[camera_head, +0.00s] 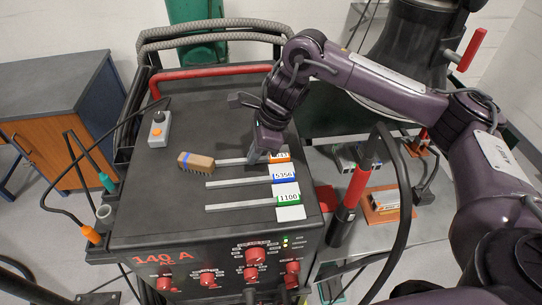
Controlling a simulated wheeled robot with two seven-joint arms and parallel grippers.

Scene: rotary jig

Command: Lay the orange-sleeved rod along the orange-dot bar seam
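Three light bars lie in parallel on the dark top of the welding machine (160,205). The far bar (230,162) has an orange-edged number tag (283,156) at its right end, partly hidden by my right gripper. The middle bar (235,182) has a blue tag and the near bar (238,205) a green tag. My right gripper (254,157) points down at the far bar, close to the orange tag. I cannot tell whether its fingers hold anything. I cannot clearly make out an orange-sleeved rod; an orange-ended piece (92,235) shows at the machine's left side. My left gripper is out of view.
A wooden brush (196,161) lies at the far bar's left end. A grey control box with an orange button (158,130) stands farther back. A red rail (210,77) borders the back. A red-and-black cylinder (353,190) stands to the right. The front-left top is clear.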

